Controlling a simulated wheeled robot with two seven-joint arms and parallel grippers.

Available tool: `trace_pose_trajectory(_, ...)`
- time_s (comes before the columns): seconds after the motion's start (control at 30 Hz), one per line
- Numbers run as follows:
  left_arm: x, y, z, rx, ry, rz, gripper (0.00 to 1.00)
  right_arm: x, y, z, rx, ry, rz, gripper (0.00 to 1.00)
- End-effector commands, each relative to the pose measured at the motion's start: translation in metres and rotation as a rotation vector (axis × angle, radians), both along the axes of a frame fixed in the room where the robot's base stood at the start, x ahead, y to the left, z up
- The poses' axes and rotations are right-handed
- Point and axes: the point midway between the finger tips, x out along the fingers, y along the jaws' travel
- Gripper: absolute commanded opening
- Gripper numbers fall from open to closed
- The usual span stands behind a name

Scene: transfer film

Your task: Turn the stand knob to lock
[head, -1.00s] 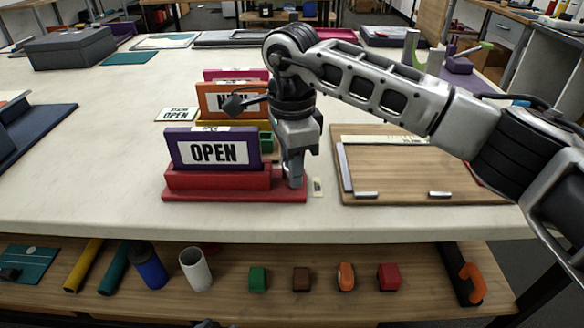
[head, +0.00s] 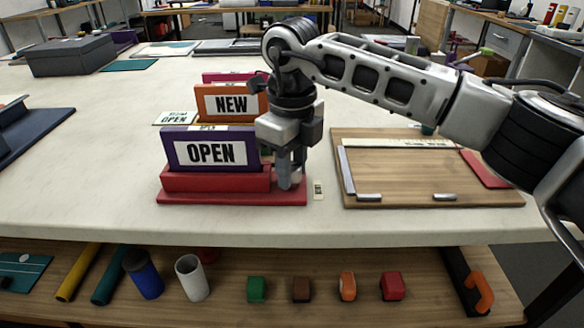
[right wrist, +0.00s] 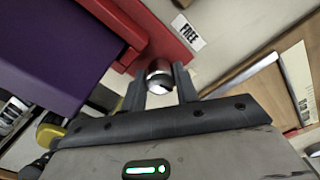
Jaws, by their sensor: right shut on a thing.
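The red stand (head: 225,197) sits near the front edge of the table and holds a purple sign (head: 212,150) reading "OPEN" upright. The stand's small round silver knob (right wrist: 159,80) is at its right end, with a dark mark on its top. My right gripper (head: 291,178) points down over that end, with its fingers shut on the knob's two sides. In the right wrist view, a small "FREE" label (right wrist: 187,33) lies on the table beside the stand. No "lock" label can be made out. My left gripper is out of view.
An orange "NEW" sign (head: 230,104) stands just behind the purple one. A wooden board (head: 430,180) with metal edges lies to the right of the stand. The tabletop to the left is mostly clear. Small coloured blocks and tubes lie on the shelf below.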

Motion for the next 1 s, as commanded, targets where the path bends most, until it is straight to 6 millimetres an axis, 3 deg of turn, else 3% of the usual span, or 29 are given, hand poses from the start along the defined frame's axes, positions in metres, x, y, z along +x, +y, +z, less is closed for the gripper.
trace_pose_trajectory(0.4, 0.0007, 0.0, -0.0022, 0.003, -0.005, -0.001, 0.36, 0.0011, 0.0001, 0.0022, 0.002, -0.005, -0.184, 0.07)
trace_pose_trajectory(0.93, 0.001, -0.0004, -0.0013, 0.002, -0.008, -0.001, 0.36, 0.0014, 0.0001, 0.0028, 0.004, -0.006, -0.208, 0.07)
trace_pose_trajectory(0.97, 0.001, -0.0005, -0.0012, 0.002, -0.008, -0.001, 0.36, 0.0014, 0.0001, 0.0029, 0.004, -0.006, -0.208, 0.33)
trace_pose_trajectory(1.0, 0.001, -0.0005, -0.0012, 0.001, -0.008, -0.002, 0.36, 0.0014, 0.0001, 0.0029, 0.004, -0.006, -0.208, 0.39)
